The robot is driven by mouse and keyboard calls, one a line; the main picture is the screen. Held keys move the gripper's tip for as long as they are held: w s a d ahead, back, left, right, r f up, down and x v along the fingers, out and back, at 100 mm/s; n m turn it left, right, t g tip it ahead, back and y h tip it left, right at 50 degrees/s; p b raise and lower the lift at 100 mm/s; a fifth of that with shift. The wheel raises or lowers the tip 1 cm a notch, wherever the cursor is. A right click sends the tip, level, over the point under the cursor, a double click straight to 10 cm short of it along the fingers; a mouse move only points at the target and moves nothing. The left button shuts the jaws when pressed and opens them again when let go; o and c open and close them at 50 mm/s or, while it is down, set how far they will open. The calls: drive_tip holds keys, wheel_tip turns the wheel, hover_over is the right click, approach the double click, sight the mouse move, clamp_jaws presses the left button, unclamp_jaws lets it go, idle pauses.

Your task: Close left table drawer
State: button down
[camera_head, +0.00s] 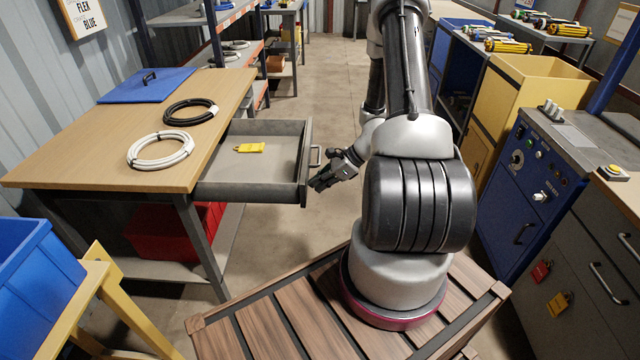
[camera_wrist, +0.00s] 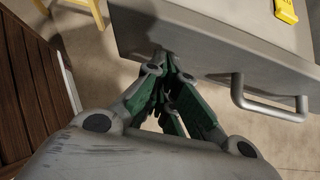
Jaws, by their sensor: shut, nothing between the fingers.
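The left table drawer (camera_head: 302,165) is pulled out from the right side of the wooden table (camera_head: 75,170). A yellow object (camera_head: 250,148) lies inside it, and its front has a metal handle (camera_head: 316,156). My gripper (camera_head: 318,184) is shut and empty, just outside the drawer front, near the handle's lower side. In the wrist view, the shut fingers (camera_wrist: 163,62) point at the drawer front (camera_wrist: 185,50), beside the handle (camera_wrist: 268,108). I cannot tell whether the fingertips touch the front.
A black cable coil (camera_head: 190,112), a white cable coil (camera_head: 160,150) and a blue lid (camera_head: 147,85) lie on the table. A red bin (camera_head: 165,240) stands below. A blue cabinet (camera_head: 520,190) and yellow bin (camera_head: 520,90) stand at right. The central floor is clear.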

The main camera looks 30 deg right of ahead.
drive_tip(key=w+a, duration=0.6)
drive_tip(key=a, duration=0.3)
drive_tip(key=w+a, duration=0.6)
drive_tip(key=a, duration=0.3)
drive_tip(key=w+a, duration=0.7)
drive_tip(key=a, duration=0.3)
drive_tip(key=shift+a, duration=0.1)
drive_tip(key=shift+w+a, duration=0.35)
drive_tip(key=shift+a, duration=0.1)
drive_tip(key=shift+a+r, duration=0.1)
drive_tip(key=shift+r, duration=0.05)
